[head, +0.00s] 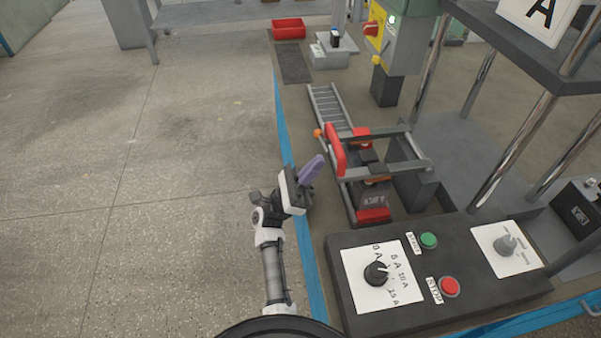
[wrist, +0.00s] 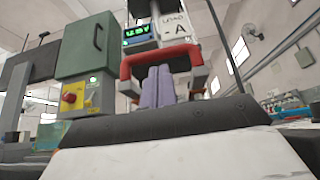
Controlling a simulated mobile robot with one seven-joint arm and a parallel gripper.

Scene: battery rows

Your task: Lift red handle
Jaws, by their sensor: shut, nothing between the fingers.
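The red handle (head: 335,150) is a bar on the near-left end of a grey metal frame. In the wrist view the red handle (wrist: 136,62) spans across, with its ends bent down, just beyond my fingers. My gripper (head: 318,160) has purple fingers and is just left of the handle in the head view, pointing up and right toward it. In the wrist view my gripper (wrist: 158,72) has its two fingers side by side, shut and empty. They overlap the middle of the handle in the picture; I cannot tell whether they touch it.
A control panel (head: 370,325) with a dial, a green button (head: 429,241) and a red button (head: 449,287) stands at front right. A roller track (head: 327,103) runs behind the frame. Chrome posts (head: 515,150) stand at right. The floor at left is clear.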

